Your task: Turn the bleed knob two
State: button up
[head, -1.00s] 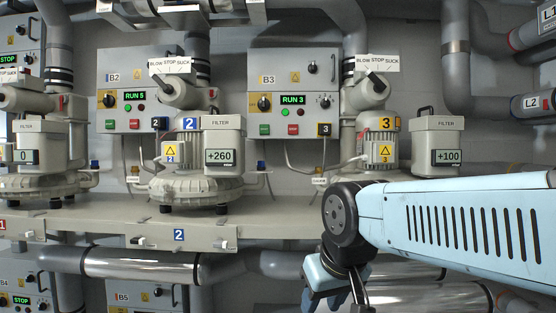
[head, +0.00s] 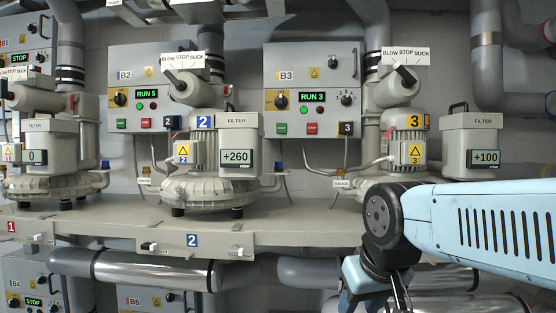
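Blower two (head: 185,183) stands on the shelf left of centre, with a blue "2" tag. Its filter box (head: 233,162) reads +260. Small labelled fittings sit on the shelf front, one at the left (head: 149,247) and one at the right (head: 237,252) of the blue "2" plate. I cannot read which one is the bleed knob. My gripper (head: 375,296) hangs low at right of centre, apart from these, partly cut off by the bottom edge; its opening is unclear.
Panel B2 (head: 150,65) shows RUN 5 and panel B3 (head: 312,70) shows RUN 3. Blower three (head: 405,150) stands behind my arm; its filter (head: 472,140) reads +100. Pipes (head: 150,268) run below the shelf (head: 300,228), whose front stretch between blowers is clear.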

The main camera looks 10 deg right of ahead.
aim_at(278, 165)
jog(key=i, duration=0.85)
jog(key=u, duration=0.05)
